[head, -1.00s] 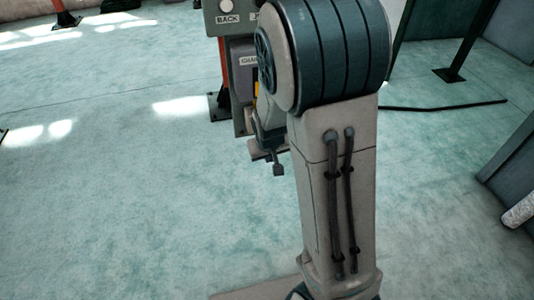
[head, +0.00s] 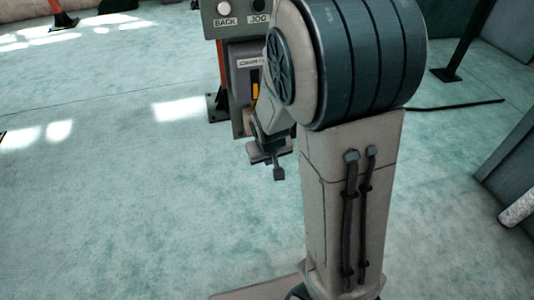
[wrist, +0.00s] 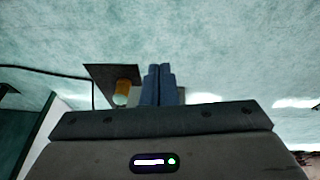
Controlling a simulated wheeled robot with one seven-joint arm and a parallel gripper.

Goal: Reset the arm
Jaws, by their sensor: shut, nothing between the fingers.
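My gripper (wrist: 158,85) shows in the wrist view with its two blue-grey fingers together and nothing between them. In the head view its end (head: 278,172) hangs low beside my arm, in front of the control panel.
A grey control panel (head: 238,52) with BACK and JOG labels stands on an orange post behind my arm. A dark post (head: 458,45) stands at the upper right, with a dark cable (head: 455,105) on the floor. The pale green floor (head: 110,200) at left is clear.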

